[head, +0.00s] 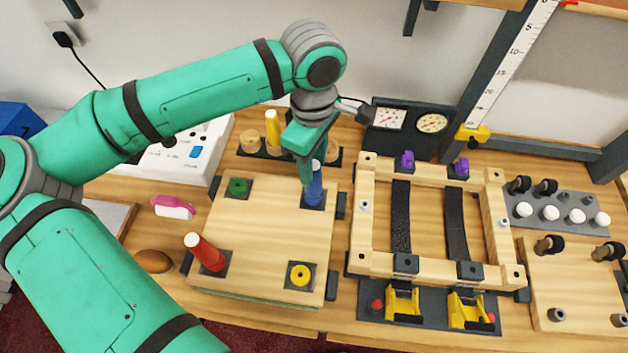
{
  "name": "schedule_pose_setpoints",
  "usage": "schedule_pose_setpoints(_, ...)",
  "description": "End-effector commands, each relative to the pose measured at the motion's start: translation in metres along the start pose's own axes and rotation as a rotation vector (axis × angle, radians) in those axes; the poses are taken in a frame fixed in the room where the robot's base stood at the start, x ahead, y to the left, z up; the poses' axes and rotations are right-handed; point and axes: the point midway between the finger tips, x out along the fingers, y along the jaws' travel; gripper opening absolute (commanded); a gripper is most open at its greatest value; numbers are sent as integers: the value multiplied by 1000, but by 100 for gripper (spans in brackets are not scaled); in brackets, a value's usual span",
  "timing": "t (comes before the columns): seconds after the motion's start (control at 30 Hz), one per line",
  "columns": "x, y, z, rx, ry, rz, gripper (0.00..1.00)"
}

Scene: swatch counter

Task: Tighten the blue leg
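The blue leg (315,190) stands roughly upright on a dark square plate at the back right corner of a wooden board (262,225). My gripper (308,172) comes down from above at the upper part of the blue leg. One teal finger shows at the leg's left side. The other finger is hidden, so I cannot tell whether the gripper is shut on the leg. How deep the leg sits in its seat is also hidden.
On the board are a red leg (203,251), a yellow ring (300,275) and a green ring (238,187). A yellow leg (272,128) stands in a rack behind. A wooden frame with black straps (400,215) is to the right. A pink-handled brush (173,207) lies left.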

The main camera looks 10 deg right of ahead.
Motion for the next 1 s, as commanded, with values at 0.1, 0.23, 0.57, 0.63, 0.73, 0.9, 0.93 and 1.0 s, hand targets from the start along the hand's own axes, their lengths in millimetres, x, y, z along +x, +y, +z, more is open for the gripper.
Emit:
schedule_pose_setpoints(0.1,0,0,1,-137,1,-1,35)
schedule_pose_setpoints(0.23,0,1,2,-289,1,0,35)
schedule_pose_setpoints(0.57,0,1,1,-683,2,0,35)
schedule_pose_setpoints(0.63,0,1,1,-759,2,0,35)
schedule_pose_setpoints(0.73,0,1,1,-840,0,0,35)
schedule_pose_setpoints(0.9,0,1,1,-880,-1,0,35)
schedule_pose_setpoints(0.93,0,0,1,-880,-1,0,35)
schedule_pose_setpoints(1.0,0,0,1,-879,0,0,35)
